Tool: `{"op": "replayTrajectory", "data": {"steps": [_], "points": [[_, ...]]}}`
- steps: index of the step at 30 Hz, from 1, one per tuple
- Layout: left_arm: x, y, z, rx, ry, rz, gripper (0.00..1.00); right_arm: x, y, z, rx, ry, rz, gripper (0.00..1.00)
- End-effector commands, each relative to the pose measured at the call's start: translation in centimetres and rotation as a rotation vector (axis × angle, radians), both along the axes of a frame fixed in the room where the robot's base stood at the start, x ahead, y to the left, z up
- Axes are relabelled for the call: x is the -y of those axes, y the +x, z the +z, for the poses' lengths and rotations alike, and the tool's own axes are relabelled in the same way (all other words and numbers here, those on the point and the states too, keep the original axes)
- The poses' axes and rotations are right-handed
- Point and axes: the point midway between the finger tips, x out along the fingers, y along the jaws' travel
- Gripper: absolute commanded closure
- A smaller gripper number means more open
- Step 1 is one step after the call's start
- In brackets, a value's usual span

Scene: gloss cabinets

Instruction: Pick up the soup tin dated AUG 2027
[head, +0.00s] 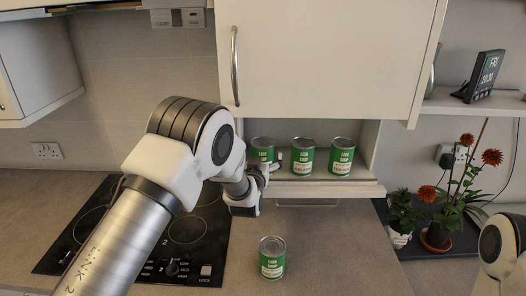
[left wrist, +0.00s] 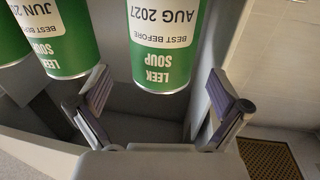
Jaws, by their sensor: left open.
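The leek soup tin dated AUG 2027 (left wrist: 163,45) is green with a white label. It appears upside down in the left wrist view. It matches the leftmost shelf tin (head: 262,148) in the head view, partly behind my gripper. My left gripper (left wrist: 167,97) is open and empty, its fingers apart on either side of the tin's near end, not closed on it. In the head view the left gripper (head: 264,172) is at the shelf front. A neighbouring tin (left wrist: 62,35) reads JUN with the year cut off. My right gripper is out of view.
Two more soup tins (head: 303,157) (head: 341,157) stand to the right on the shelf (head: 325,187), under a cabinet (head: 325,60). Another tin (head: 272,257) stands on the worktop (head: 340,250). A hob (head: 190,225) is left; potted flowers (head: 437,235) are right.

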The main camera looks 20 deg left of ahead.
Motion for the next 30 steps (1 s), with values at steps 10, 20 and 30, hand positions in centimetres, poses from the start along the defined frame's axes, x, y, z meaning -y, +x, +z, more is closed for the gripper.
{"op": "replayTrajectory", "data": {"steps": [10, 20, 30], "points": [[-0.8, 3.9, 0.0, -0.002, 0.001, 0.0, 0.0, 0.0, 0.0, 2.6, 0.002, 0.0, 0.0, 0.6], [-0.8, 3.9, 0.0, -0.002, 0.0, 0.0, 0.74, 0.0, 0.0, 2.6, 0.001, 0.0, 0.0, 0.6], [-0.8, 3.9, 0.1, -0.001, 0.001, 0.0, 0.85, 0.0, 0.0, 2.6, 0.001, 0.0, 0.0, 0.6]]}}
